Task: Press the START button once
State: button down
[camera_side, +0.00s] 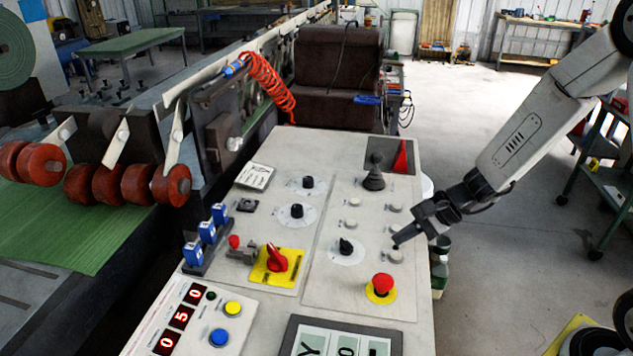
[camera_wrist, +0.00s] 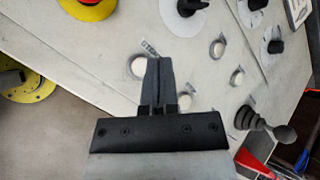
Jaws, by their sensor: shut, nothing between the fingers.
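The control panel (camera_side: 330,290) carries several pale round buttons; their labels are too small to read, so I cannot tell which is START. My gripper (camera_side: 397,245) comes in from the right, shut and empty, with its tips very close to the nearest right-column button (camera_side: 395,257). In the wrist view, my gripper's fingers (camera_wrist: 158,62) are together, and that button (camera_wrist: 137,66) shows just left of the tips. I cannot tell whether they touch. Another pale button (camera_wrist: 185,99) shows right of the fingers. The other right-column button is hidden there.
A red emergency-stop knob (camera_side: 382,284) on a yellow disc sits just in front of the tips. A black dial (camera_side: 346,246) is to the left. A black joystick (camera_side: 374,173) stands farther back. A red rotary switch (camera_side: 277,258) is farther left.

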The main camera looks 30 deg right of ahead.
aim_at(396, 256)
jog(key=shift+f, duration=0.7)
jog(key=shift+f, duration=0.1)
dwell(1.6)
jog(key=shift+f, duration=0.3)
